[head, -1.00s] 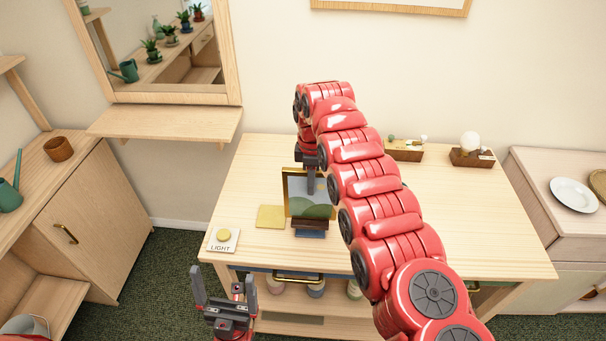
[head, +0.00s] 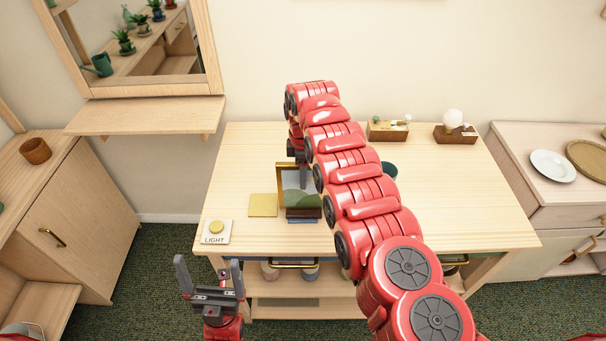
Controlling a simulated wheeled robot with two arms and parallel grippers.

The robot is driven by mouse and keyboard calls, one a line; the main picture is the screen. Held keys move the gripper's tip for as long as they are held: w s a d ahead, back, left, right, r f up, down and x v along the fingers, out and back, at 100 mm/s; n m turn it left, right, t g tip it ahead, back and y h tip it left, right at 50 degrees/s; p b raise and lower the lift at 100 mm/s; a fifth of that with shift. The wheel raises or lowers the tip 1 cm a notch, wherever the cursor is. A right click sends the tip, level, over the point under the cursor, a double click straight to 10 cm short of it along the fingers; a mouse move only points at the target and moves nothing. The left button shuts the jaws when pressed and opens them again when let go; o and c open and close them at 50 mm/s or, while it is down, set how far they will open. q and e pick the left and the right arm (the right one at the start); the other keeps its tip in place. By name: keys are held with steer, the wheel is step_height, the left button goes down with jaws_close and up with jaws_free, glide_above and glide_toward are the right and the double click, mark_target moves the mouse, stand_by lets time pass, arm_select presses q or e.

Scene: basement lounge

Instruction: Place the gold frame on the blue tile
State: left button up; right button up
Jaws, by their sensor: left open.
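The gold frame (head: 281,188) stands upright on the wooden table, with a picture of pale and green shapes in it and a dark brown lower part. The blue tile (head: 302,221) shows as a thin strip just below the frame, which hides most of it. I cannot tell whether the frame touches the tile. My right gripper (head: 302,184) points down at the frame's top edge and looks shut on it; one finger shows in front, and the other is hidden. My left gripper (head: 209,276) is open and empty, in front of the table's left front edge.
A yellow tile (head: 263,205) lies just left of the frame, and a LIGHT button (head: 216,231) sits at the table's front left corner. Two small wooden boxes (head: 388,131) (head: 455,136) stand at the back. A dark green cup (head: 389,171) is partly behind my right arm. The table's right side is clear.

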steer(key=shift+s+a+r, duration=0.1)
steer(key=shift+s+a, duration=0.05)
steer(key=shift+r, duration=0.1)
step_height(320, 180, up, 6)
steer(key=shift+f+b, duration=0.25)
steer(key=shift+b, duration=0.5)
step_height(320, 180, up, 6)
steer(key=p, duration=0.5)
steer(key=shift+f, duration=0.2)
steer(key=shift+r+p, duration=0.5)
steer(key=shift+p, duration=0.05)
steer(key=shift+f, duration=0.15)
